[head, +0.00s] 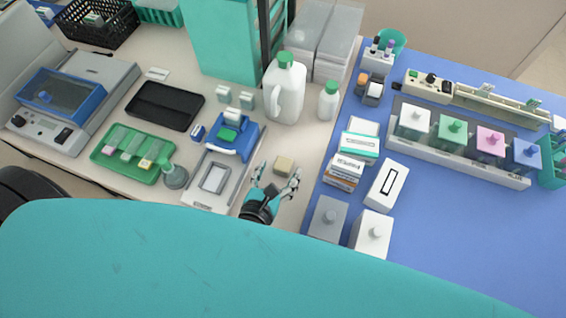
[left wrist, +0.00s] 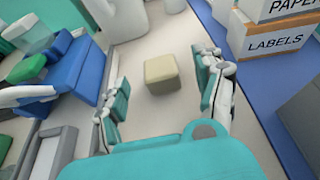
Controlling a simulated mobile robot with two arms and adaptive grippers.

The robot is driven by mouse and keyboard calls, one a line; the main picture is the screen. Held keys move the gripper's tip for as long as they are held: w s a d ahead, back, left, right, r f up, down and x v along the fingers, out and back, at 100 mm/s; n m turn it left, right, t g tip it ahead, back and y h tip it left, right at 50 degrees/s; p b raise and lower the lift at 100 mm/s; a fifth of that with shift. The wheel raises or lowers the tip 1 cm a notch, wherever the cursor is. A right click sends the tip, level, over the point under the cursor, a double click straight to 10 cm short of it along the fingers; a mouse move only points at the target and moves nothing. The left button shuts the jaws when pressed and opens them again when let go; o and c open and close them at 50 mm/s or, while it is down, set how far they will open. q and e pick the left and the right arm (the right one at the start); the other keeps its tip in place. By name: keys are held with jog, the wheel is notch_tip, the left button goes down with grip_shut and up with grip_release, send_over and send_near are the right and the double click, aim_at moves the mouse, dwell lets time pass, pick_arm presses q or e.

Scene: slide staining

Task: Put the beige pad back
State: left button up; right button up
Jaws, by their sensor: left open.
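The beige pad (head: 284,166) is a small block lying on the light bench top, just left of the blue mat's edge. In the left wrist view the pad (left wrist: 162,75) lies ahead of and between the spread fingers, apart from both. My left gripper (head: 275,178) is open and empty, with the pad just beyond its fingertips; it also shows in the left wrist view (left wrist: 162,92). My right gripper is not in view.
A blue device (head: 234,140) and a grey tray unit (head: 212,182) stand left of the pad. A white jug (head: 286,92) stands behind it. Boxes (head: 343,172) stand on the blue mat (head: 440,230) to the right. Bare bench surrounds the pad.

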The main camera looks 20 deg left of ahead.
aim_at(282, 165)
pick_arm(q)
jog(key=x, duration=0.4)
jog(key=shift+w+p, duration=0.1)
jog(key=shift+p, duration=0.25)
jog(key=c, duration=1)
